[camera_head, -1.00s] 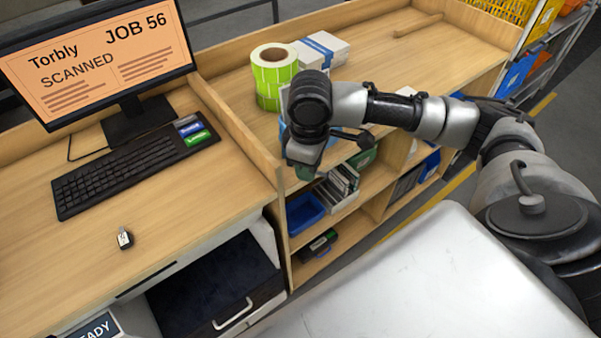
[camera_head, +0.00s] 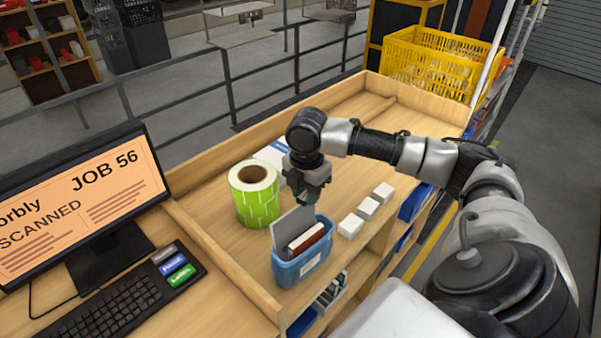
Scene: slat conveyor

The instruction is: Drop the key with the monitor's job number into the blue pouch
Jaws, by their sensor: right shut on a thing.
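The monitor (camera_head: 78,205) at the left shows JOB 56 and SCANNED, its left edge cut off. My right gripper (camera_head: 308,198) points down just above and behind the pouch, close to the grey panel. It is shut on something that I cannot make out. No key can be made out in this view. My left gripper is not in view.
A green label roll (camera_head: 255,200) stands left of my right gripper. Several small white boxes (camera_head: 367,208) lie to the right of the pouch. A keyboard (camera_head: 125,305) lies before the monitor. A yellow crate (camera_head: 440,65) stands beyond the bench; the bench's far part is clear.

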